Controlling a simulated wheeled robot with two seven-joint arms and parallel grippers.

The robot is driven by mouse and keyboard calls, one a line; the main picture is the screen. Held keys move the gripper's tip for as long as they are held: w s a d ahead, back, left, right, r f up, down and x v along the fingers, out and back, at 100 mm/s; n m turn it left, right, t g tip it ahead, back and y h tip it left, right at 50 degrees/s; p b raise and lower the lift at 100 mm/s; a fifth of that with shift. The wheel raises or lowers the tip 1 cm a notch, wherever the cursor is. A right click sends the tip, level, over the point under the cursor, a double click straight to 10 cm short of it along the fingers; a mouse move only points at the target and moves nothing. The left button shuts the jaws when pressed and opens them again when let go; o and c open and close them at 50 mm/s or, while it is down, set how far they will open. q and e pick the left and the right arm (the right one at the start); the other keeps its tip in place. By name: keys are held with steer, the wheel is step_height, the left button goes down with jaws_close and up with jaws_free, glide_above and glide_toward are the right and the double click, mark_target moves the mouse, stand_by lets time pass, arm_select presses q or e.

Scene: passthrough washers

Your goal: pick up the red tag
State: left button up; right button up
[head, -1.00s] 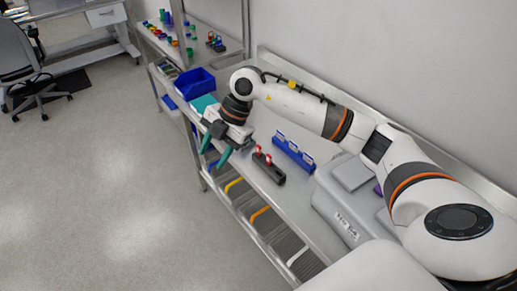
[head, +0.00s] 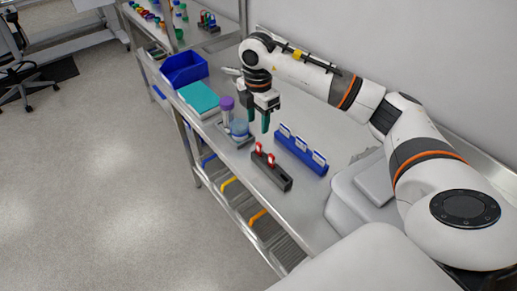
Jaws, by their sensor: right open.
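Two small red tags, a rear one (head: 258,147) and a front one (head: 271,160), stand upright on a dark block (head: 278,178) on the metal bench. I cannot tell which one is meant. My right gripper (head: 258,121) is open, with teal fingers pointing down, above the bench behind the dark block. Nothing shows between its fingers, and it is apart from the red tags. My left gripper is out of view.
A blue rack (head: 301,152) with white labels stands right of the dark block. A purple-capped tube (head: 227,112) and a clear container (head: 239,125) stand left of the gripper. A teal box (head: 199,98) and a blue bin (head: 184,69) lie farther back.

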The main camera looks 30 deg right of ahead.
steer(key=p, duration=0.1)
glide_above(259, 143)
step_height(259, 143, down, 4)
steer(key=shift+s+a+f, duration=0.1)
steer(key=shift+a, duration=0.05)
step_height(259, 143, down, 5)
steer(key=p, duration=0.2)
steer(key=shift+p, duration=0.3)
steer(key=shift+f, duration=0.25)
jaws_close()
